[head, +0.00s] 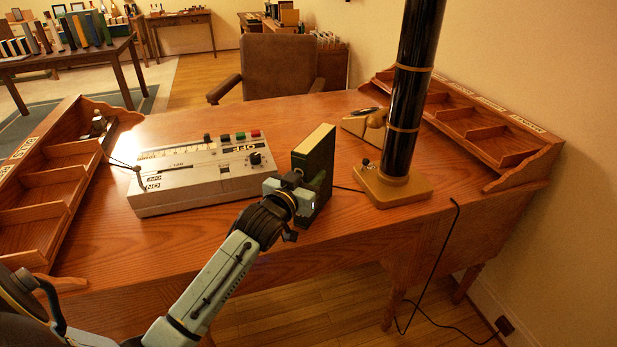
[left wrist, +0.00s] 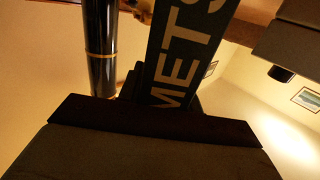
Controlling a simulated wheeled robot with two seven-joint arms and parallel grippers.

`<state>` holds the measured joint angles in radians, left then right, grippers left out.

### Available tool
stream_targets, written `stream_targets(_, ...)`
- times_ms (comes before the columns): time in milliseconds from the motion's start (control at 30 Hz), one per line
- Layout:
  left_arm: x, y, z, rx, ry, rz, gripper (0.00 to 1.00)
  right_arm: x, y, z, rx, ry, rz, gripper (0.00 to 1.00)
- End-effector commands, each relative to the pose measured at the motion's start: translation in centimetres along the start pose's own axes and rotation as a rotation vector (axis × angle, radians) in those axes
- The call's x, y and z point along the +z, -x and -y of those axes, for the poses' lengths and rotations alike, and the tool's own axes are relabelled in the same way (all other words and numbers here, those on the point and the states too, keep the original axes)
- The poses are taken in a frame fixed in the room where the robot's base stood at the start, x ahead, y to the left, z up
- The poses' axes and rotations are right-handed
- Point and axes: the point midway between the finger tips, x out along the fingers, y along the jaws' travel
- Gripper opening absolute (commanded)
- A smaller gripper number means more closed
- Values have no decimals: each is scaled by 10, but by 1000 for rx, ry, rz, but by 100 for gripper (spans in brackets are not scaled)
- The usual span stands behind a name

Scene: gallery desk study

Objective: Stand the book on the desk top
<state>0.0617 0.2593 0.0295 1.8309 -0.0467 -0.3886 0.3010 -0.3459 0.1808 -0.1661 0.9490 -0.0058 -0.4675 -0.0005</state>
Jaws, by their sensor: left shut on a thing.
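A dark green book (head: 317,160) with pale page edges stands upright at the front middle of the desk top (head: 330,110) in the head view. My left gripper (head: 300,190) is shut on the lower near side of the book. The book's foot looks at or close to the desk surface; I cannot tell if it touches. In the left wrist view the book's dark spine (left wrist: 185,50) with large pale letters rises just beyond the gripper (left wrist: 155,110). The fingertips are mostly hidden. My right gripper is not in view.
A pale switch box (head: 200,175) with knobs lies left of the book. A black column on a wooden base (head: 395,185) stands to its right, with a cable hanging off the desk. Wooden compartment racks line the left (head: 45,185) and right (head: 470,120) edges. A chair (head: 285,65) stands behind.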

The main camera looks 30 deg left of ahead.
Motion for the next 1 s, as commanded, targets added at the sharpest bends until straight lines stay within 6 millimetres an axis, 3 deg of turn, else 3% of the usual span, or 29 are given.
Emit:
stream_targets(267, -2, 0, 0, 1, 0, -10, 0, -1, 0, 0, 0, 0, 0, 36)
stream_targets(300, 2, 0, 0, 0, 0, 0, 37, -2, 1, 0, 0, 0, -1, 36)
stream_targets(467, 2, 0, 0, 0, 0, 0, 56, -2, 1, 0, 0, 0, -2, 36)
stream_targets(800, -2, 1, 0, 0, 0, -1, 56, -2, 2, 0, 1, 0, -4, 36)
stream_targets(1000, -1, 29, 0, 1, 1, 2, 56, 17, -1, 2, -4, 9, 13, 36)
